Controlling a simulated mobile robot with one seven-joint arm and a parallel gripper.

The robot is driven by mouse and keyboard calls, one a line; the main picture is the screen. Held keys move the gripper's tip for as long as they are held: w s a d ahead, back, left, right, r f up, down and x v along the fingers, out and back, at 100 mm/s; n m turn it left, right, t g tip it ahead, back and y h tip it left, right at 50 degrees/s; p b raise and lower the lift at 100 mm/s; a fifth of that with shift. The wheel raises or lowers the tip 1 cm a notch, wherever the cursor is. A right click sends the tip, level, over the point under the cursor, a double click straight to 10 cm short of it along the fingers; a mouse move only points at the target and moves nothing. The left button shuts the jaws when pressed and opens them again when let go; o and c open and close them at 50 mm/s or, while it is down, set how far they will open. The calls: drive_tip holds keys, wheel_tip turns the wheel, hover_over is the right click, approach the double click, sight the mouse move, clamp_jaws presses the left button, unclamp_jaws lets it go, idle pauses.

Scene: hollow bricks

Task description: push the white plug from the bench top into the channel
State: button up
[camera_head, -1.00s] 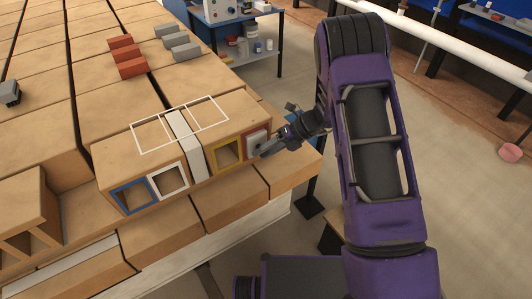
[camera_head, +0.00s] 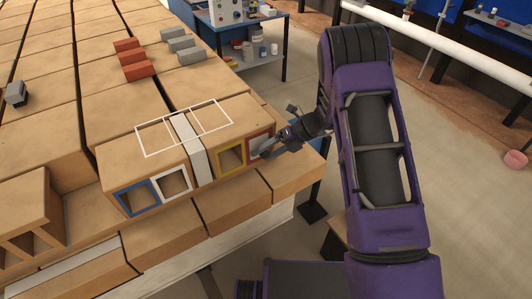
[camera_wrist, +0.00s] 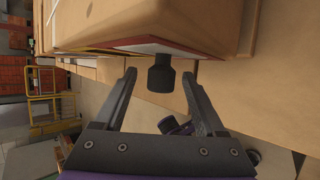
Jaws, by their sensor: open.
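A long hollow brick (camera_head: 115,171) on the bench top has openings rimmed blue, white, yellow and red along its front. A pale plug (camera_head: 259,146) sits in the red-rimmed opening (camera_head: 251,159) at the right end. My gripper (camera_head: 268,153) is right in front of it and partly hides it. In the wrist view a pale strip of the plug face (camera_wrist: 150,47) shows inside the red rim. A dark round knob (camera_wrist: 160,78) stands out there, between my gripper's open fingers (camera_wrist: 159,78). The fingers look apart from the knob. How deep the plug sits is hard to tell.
Red blocks (camera_head: 130,61) and grey blocks (camera_head: 184,46) lie farther back on the bricks. A grey block with a dark end (camera_head: 15,94) is at the far left. A blue shelf (camera_head: 262,66) stands behind. Open floor lies right of my arm.

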drive_tip(key=p+v, duration=0.1)
drive_tip(key=v, duration=1.6)
drive_tip(key=shift+r, duration=0.25)
drive_tip(key=shift+w+d, duration=0.1)
drive_tip(key=shift+d, duration=0.05)
